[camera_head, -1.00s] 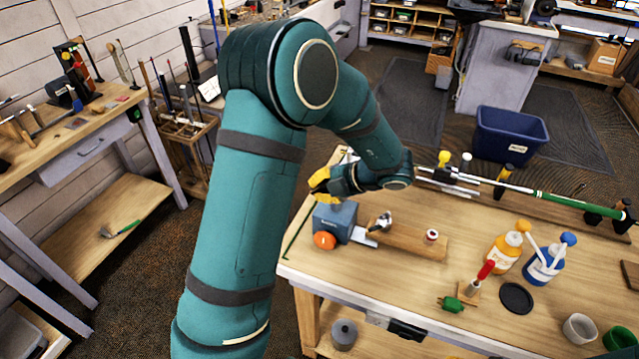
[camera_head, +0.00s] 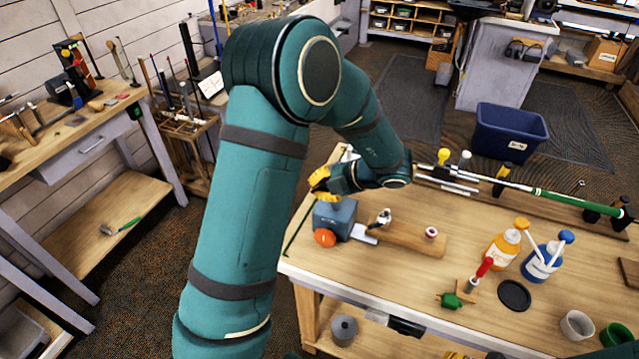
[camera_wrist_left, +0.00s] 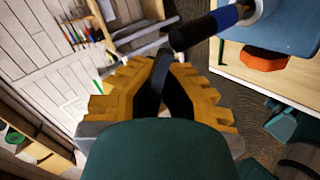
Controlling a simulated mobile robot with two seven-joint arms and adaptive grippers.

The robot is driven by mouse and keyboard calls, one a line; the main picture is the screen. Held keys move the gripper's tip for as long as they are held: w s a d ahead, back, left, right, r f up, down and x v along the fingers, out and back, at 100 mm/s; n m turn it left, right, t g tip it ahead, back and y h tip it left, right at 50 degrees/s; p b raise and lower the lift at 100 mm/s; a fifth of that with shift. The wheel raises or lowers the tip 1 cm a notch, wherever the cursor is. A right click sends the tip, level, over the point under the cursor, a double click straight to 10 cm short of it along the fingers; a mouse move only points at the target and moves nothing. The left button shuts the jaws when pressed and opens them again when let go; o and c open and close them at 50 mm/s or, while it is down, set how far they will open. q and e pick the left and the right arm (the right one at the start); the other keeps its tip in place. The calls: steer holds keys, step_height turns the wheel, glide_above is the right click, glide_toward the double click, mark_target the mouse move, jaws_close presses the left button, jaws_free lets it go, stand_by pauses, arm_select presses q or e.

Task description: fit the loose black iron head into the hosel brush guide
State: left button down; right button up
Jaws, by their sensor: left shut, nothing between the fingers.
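My left gripper (camera_head: 322,183) has yellow fingers and is shut and empty above the blue-grey box (camera_head: 337,216) with an orange knob (camera_head: 325,238). In the left wrist view its dark finger pads (camera_wrist_left: 163,68) come together. A black cylinder with a blue band (camera_wrist_left: 208,27) lies just beyond them, apart from the fingers, near the box. A silver head-like piece (camera_head: 384,216) sits by the wooden block (camera_head: 408,236). I cannot identify the loose black iron head or which part is the brush guide. Yellow parts of my right gripper (camera_head: 459,355) show at the bottom edge; its fingertips are cut off.
A green-gripped club (camera_head: 566,200) lies along the bench's back. An orange bottle (camera_head: 502,249), a blue-and-white bottle (camera_head: 543,263), a red-handled tool (camera_head: 482,269) and a black disc (camera_head: 514,295) stand to the right. The bench front centre (camera_head: 385,285) is clear.

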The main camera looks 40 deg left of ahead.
arm_select(q)
steer(key=shift+p, duration=0.65)
stand_by(1.0)
steer(key=shift+f+b, duration=1)
steer(key=shift+f, duration=1.1)
steer(key=c, duration=1.1)
jaws_free()
steer(key=shift+o, duration=0.2)
steer(key=v, duration=1.2)
steer(key=shift+s, duration=0.1)
